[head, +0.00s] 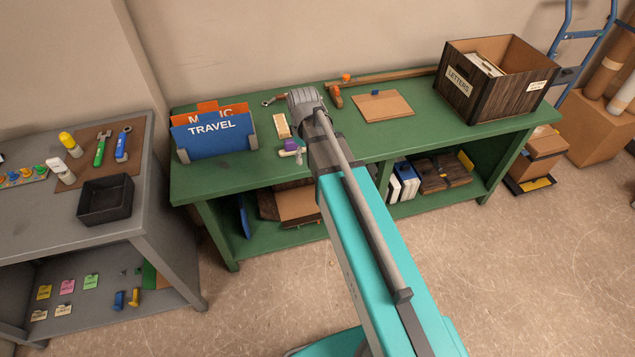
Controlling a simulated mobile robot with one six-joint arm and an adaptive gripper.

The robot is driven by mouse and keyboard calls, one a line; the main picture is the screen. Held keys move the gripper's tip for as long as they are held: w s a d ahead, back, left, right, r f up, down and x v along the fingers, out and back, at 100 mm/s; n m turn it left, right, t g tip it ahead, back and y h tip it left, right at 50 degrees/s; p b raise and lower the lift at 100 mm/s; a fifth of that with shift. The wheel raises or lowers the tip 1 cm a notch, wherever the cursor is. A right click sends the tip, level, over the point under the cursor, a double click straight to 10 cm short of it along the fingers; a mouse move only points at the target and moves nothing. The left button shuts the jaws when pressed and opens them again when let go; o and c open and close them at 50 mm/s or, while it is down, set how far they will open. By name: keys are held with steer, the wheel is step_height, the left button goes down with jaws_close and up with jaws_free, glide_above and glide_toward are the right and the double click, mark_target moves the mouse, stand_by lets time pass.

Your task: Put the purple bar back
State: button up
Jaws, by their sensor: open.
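A small purple piece (291,145) shows on the green bench just left of my arm, beside a pale piece. It is too small to tell for sure that it is the purple bar, and my arm may hide part of it. My arm reaches from the bottom right up over the bench and ends in a grey rounded part.
The green bench (235,178) holds a blue travel file holder (215,139), a cardboard sheet (383,107) and a wooden letters crate (487,88). A grey table (40,216) at left holds a black tray (106,200) and tools. Open floor lies in front.

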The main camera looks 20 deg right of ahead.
steer(key=s+m, duration=0.7)
steer(key=s, duration=0.4)
steer(key=shift+s, duration=0.35)
